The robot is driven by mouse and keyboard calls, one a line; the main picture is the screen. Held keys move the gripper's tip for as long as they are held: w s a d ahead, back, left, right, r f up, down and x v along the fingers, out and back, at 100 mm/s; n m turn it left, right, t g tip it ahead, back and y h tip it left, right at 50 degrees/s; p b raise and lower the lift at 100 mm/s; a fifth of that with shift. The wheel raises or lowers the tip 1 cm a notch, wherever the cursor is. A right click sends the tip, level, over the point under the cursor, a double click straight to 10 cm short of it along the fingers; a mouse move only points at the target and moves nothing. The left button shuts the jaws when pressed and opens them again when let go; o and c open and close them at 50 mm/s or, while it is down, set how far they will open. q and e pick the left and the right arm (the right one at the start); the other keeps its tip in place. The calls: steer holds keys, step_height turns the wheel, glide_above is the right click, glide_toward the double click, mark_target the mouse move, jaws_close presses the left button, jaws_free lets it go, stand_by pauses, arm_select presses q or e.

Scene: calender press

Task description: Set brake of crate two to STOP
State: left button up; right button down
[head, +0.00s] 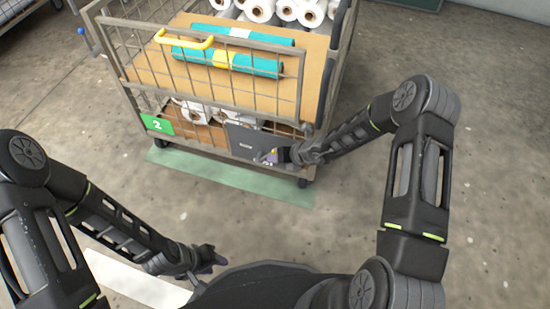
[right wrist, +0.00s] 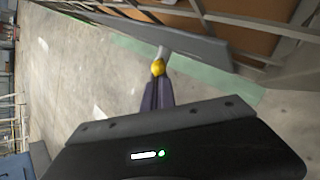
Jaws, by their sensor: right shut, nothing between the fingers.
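Crate two is a wire-mesh roll crate (head: 118,60) with a green "2" label (head: 157,124) at the upper part of the head view. A dark grey plate (head: 245,141) sits low on its front, at the right. The brake lever shows in the right wrist view as a short grey arm with a yellow knob (right wrist: 158,68). My right gripper (head: 268,156) is at the plate, shut and empty; its fingertips (right wrist: 157,84) are right at the knob. I cannot tell whether they touch it. My left gripper (head: 217,258) hangs low, away from the crate; its opening is unclear.
The crate holds white rolls (head: 260,10), a brown board (head: 150,65) and teal rolls (head: 225,58). The floor on the right is clear.

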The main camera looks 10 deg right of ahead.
arm_select(q)
steer(key=shift+r+p, duration=0.4)
steer(key=shift+r, duration=0.15)
arm_select(e)
steer(key=shift+r, duration=0.8)
arm_select(q)
steer(key=shift+f, duration=0.15)
arm_select(e)
steer(key=shift+f, duration=0.15)
